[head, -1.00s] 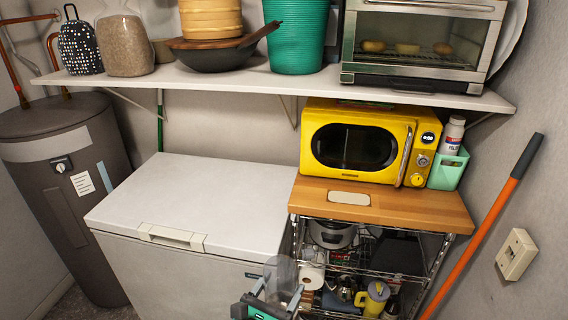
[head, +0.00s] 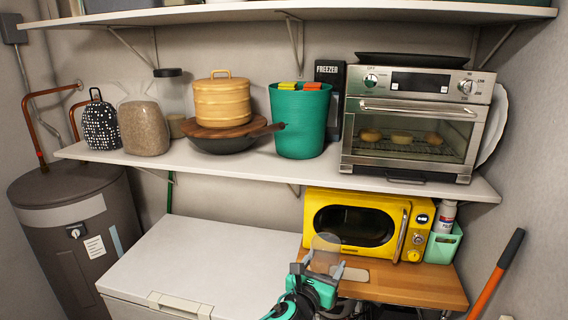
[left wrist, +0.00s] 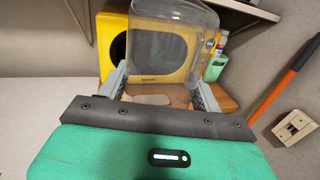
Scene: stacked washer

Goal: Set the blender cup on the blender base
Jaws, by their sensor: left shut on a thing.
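The blender cup is a clear, see-through vessel (head: 324,246), seen also in the left wrist view (left wrist: 165,42). My left gripper (head: 322,268), with teal and dark housing, is shut on the cup. In the left wrist view its two grey fingers (left wrist: 158,75) are on either side of the cup's lower part. The cup is held in front of the yellow microwave, over the wooden top. I cannot make out a blender base for certain. A pale flat rectangular piece (head: 352,274) lies on the wooden top, partly behind the gripper. My right gripper is not in view.
The yellow microwave (head: 357,222) and a mint caddy (head: 443,246) stand on the wooden top (head: 405,285). A white chest freezer (head: 205,258) is at left. The shelf (head: 232,172) above carries a toaster oven (head: 415,120), teal bin (head: 300,122) and several containers.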

